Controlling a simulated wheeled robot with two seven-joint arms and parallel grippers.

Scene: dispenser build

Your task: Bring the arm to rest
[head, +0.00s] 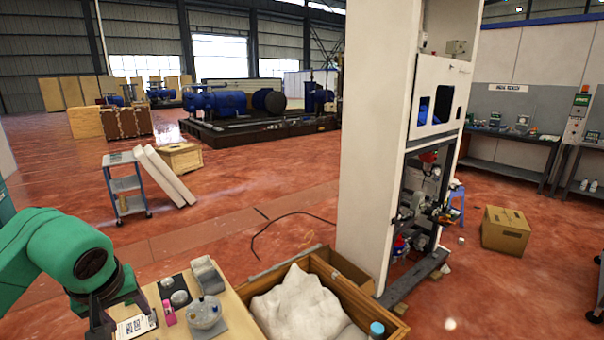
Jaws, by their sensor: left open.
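My left arm, green with a dark wrist, comes in from the left edge. Its left gripper (120,312) points down over the left end of a light wooden table (232,318) at the bottom of the head view. The jaws are open. A white labelled piece (136,326) shows right by the fingers; I cannot tell whether they touch it. Beside the gripper on the table are a pink bottle (168,312), a grey round part (204,313) and a grey block (207,275). My right gripper is not in view.
A wooden crate (372,308) holding a white lumpy mass (300,305) stands right of the table. Behind it rises a tall white cabinet (375,140) with machinery. A cart (126,185) and a cardboard box (505,230) stand farther off. Red floor between is mostly open.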

